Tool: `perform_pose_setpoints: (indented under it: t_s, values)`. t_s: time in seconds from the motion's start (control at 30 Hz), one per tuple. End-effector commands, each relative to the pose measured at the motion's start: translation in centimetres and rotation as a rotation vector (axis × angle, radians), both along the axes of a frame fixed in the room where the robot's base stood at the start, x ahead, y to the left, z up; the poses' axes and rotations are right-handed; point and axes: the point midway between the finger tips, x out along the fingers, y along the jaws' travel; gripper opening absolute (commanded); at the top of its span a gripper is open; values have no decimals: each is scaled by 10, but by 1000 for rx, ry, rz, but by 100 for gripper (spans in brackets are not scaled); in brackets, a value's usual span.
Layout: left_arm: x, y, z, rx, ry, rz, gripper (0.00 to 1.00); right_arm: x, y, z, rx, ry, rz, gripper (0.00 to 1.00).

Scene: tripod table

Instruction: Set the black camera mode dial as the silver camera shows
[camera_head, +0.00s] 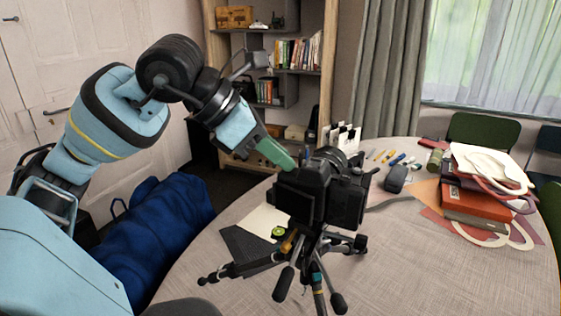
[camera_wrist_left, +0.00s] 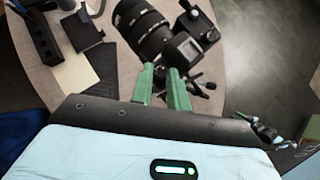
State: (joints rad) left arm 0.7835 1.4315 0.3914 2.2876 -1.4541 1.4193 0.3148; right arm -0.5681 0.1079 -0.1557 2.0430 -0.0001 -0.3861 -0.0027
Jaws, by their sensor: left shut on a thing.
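The black camera (camera_head: 305,193) stands on a tripod (camera_head: 315,262) at the front of the round table. It also shows in the left wrist view (camera_wrist_left: 182,50), with its large lens (camera_wrist_left: 143,28) pointing up and left. My left gripper (camera_head: 292,164) reaches down from the upper left to the top of the black camera. In the left wrist view its green fingertips (camera_wrist_left: 160,70) are at the camera body's near edge. They are shut on a small part there, apparently the mode dial, which the fingers hide. I cannot make out a silver camera. My right gripper is not in view.
The table (camera_head: 420,270) has free room at the front right. Stacked books (camera_head: 470,205) and papers lie at the right, with pens and a dark case (camera_head: 396,178) behind the camera. A dark mat (camera_head: 243,245) lies left of the tripod. A blue bag (camera_head: 160,230) is beside the table.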

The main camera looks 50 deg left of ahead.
Motion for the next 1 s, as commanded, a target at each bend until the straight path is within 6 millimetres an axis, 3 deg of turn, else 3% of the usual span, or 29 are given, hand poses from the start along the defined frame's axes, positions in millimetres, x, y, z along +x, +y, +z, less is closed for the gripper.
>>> perform_pose_setpoints:
  t_s: [0.3, 0.8, 0.83, 1.0]
  values:
    - [-1, -2, 0, 2, -1, 118, 0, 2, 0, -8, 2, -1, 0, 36]
    - [-1, -2, 1, -1, -2, 137, 0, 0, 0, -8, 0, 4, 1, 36]
    - [-1, -2, 1, -1, -2, 137, 19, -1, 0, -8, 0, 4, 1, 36]
    - [-1, -3, 1, 0, -1, 136, 39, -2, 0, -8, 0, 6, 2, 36]
